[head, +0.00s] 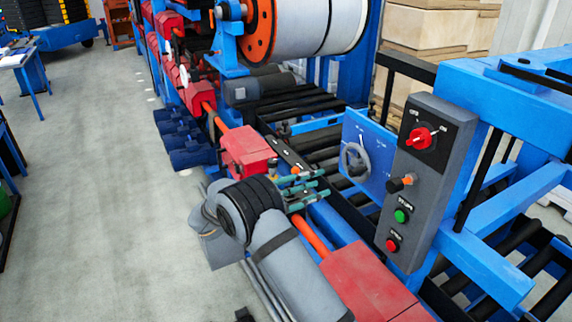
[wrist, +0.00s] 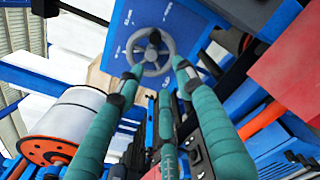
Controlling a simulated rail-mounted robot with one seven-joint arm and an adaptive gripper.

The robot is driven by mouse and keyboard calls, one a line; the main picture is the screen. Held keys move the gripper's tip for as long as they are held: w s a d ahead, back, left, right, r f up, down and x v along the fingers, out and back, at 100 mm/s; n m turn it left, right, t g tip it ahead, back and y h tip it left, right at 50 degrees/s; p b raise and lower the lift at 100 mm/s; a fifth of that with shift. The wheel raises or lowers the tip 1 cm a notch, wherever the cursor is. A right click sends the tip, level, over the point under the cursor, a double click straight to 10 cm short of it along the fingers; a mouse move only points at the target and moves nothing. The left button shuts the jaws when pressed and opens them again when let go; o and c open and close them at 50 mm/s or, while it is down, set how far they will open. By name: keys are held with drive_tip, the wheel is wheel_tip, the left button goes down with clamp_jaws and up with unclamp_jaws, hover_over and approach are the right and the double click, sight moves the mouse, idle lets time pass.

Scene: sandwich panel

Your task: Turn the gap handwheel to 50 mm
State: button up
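The gap handwheel (head: 345,161) is a grey spoked wheel on a blue panel (head: 376,143) with small white scale marks. In the wrist view the handwheel (wrist: 150,70) lies straight ahead, past my fingertips. The marks are too small to read.
Red housings (head: 247,150) and an orange shaft (head: 313,238) run along the machine near my arm. Rollers lie behind the wheel panel.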

sight(351, 173)
drive_tip(key=shift+n+h, duration=0.4)
drive_tip(key=shift+n, duration=0.4)
drive_tip(key=d+p, duration=0.1)
drive_tip(key=d, duration=0.2)
drive_tip(key=w+d+r+p, duration=0.1)
drive_tip(key=d, duration=0.2)
drive_tip(key=w+d+r+p, duration=0.1)
drive_tip(key=d, duration=0.3)
drive_tip(key=shift+r, duration=0.15)
drive_tip(key=shift+w+d+f+p, duration=0.2)
drive_tip(key=shift+w+d+p, duration=0.1)
drive_tip(key=shift+w+d, duration=0.35)
drive_tip(key=shift+s, duration=0.1)
drive_tip(key=shift+c, duration=1)
clamp_jaws()
